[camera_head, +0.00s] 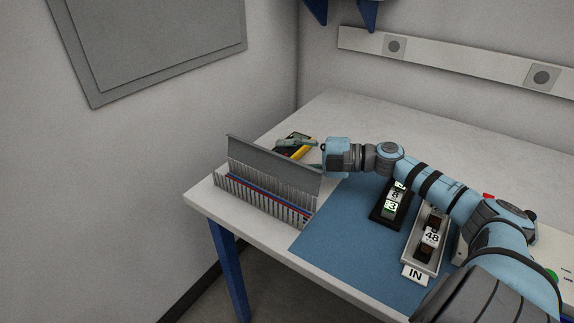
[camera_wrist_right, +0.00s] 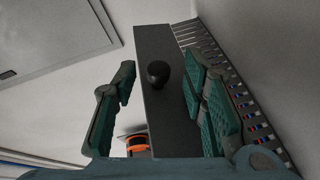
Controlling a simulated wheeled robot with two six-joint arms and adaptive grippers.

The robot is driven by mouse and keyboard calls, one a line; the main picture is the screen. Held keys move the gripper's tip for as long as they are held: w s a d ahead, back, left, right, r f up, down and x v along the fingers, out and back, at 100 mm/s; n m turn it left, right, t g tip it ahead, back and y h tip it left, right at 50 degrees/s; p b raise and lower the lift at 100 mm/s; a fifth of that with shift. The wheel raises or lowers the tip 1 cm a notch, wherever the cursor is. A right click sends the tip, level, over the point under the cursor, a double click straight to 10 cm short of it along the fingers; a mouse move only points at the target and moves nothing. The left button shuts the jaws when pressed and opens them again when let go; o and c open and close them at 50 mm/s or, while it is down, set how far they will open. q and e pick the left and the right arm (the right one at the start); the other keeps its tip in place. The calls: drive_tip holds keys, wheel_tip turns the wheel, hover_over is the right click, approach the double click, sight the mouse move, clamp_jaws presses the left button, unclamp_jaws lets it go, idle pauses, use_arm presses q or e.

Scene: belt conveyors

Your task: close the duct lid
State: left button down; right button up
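The duct (camera_head: 262,203) is a grey slotted channel with red and blue wires at the left end of the table. Its grey lid (camera_head: 270,165) stands raised and tilted along the duct's back edge, so the duct is open. In the right wrist view the lid (camera_wrist_right: 165,110) runs between my fingers, with a black round knob (camera_wrist_right: 158,73) on it. My right gripper (camera_head: 300,150) is behind the lid, partly hidden by it. Its fingers (camera_wrist_right: 160,100) are spread apart in the wrist view; I cannot tell whether they touch the lid. My left gripper is not in view.
A yellow and dark item (camera_head: 301,153) lies behind the lid near my fingers. A blue mat (camera_head: 325,237) holds a black block with number displays (camera_head: 390,212) and a grey tray (camera_head: 411,252) marked IN. A wall rail (camera_head: 450,60) runs behind the table.

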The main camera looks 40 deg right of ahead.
drive_tip(key=shift+w+a+r, duration=0.1)
drive_tip(key=shift+w+a, duration=0.1)
clamp_jaws()
